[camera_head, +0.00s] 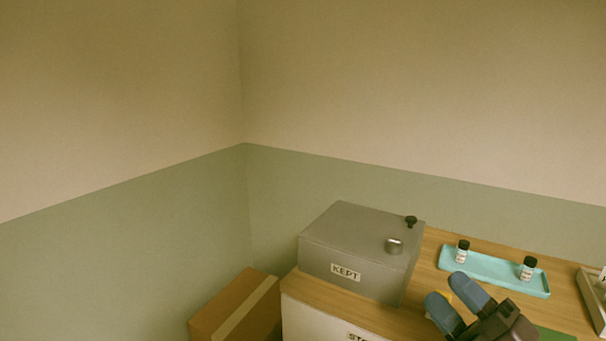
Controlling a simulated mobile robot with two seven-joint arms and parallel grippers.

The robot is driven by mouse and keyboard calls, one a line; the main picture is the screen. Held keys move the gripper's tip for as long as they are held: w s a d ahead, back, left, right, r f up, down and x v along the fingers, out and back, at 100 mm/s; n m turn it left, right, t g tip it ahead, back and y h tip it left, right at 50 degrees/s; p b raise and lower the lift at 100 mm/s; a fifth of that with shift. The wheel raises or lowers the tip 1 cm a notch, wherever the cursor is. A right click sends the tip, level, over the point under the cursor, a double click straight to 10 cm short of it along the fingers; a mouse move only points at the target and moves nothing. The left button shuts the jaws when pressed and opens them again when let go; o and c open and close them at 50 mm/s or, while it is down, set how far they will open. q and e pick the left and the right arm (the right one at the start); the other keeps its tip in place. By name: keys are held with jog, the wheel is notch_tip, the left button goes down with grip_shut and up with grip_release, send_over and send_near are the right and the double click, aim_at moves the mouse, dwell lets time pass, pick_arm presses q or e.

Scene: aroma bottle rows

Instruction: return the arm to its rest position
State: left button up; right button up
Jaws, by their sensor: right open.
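My right gripper (456,302) is at the bottom right of the head view, above the wooden tabletop, with its two blue-grey fingers apart. A small yellow thing shows partly behind the fingers; I cannot tell what it is. Two small bottles with black caps stand upright on a turquoise tray (498,273): the left bottle (462,252) and the right bottle (528,269). The gripper is in front of the tray and apart from both bottles. My left gripper is out of view.
A grey box (345,248) labelled KEPT stands at the table's left end, with a metal cup-like piece (394,246) and a black knob (411,221) on top. A cardboard box (235,305) is left of the table. A pale-rimmed tray (592,302) is at the right edge.

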jog(key=s+d+f+m+g+h, duration=0.25)
jog(key=d+f+m+h, duration=0.25)
jog(key=f+m+h, duration=0.35)
jog(key=s+d+f+m+g+h, duration=0.25)
jog(key=d+f+m+h, duration=0.35)
jog(key=f+m, duration=0.4)
jog(key=s+a+f+m+g, duration=0.2)
jog(key=s+f+g, duration=0.35)
jog(key=s, duration=0.25)
jog(key=s+a+f+m+g, duration=0.1)
jog(key=s+f+m+g, duration=0.1)
jog(key=s+f+g, duration=0.55)
jog(key=w+f+t+y, duration=0.1)
jog(key=w+f+t, duration=0.5)
jog(key=f+t, duration=0.2)
jog(key=shift+w+n+t, duration=0.35)
jog(key=shift+w+t, duration=0.05)
jog(key=shift+t, duration=0.8)
